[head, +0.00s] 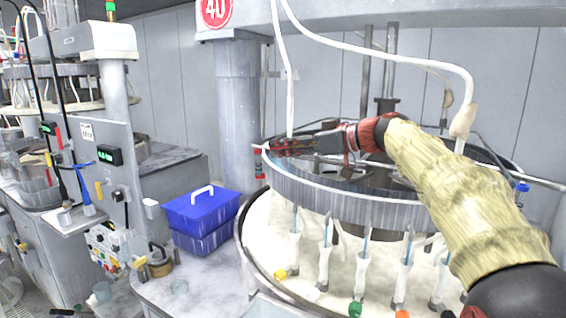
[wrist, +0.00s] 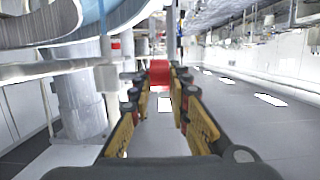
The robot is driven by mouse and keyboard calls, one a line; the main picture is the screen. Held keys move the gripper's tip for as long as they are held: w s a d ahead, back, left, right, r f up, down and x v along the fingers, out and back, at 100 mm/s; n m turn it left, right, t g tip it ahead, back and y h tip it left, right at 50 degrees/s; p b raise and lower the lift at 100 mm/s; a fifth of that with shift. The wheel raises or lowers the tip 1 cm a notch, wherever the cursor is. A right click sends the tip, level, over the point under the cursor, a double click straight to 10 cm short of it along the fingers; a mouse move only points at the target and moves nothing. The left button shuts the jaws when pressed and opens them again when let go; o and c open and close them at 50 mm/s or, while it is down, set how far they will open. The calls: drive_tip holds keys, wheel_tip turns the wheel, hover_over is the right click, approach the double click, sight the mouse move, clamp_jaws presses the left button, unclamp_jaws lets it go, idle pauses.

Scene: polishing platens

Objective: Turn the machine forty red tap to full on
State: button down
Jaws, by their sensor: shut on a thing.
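The red tap (wrist: 160,72) shows in the wrist view between the tips of my gripper (wrist: 158,80), with both fingers against its sides. In the head view my gripper (head: 272,147) reaches left over the rim of the round machine, level with a thin pipe. The fingers hide the tap there, and I cannot tell how far it is turned. The round machine (head: 340,195) stands below the red sign with the number 40 (head: 215,12).
A blue box (head: 201,213) sits on the bench at left. A grey column (head: 238,110) stands behind my gripper. White hoses (head: 400,55) arch above my arm.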

drive_tip(key=shift+f+b, duration=0.15)
drive_tip(key=shift+b, duration=0.55)
drive_tip(key=c, duration=1.7)
unclamp_jaws()
drive_tip(key=shift+d, duration=0.1)
drive_tip(key=v, duration=1.2)
drive_tip(key=shift+f, duration=0.35)
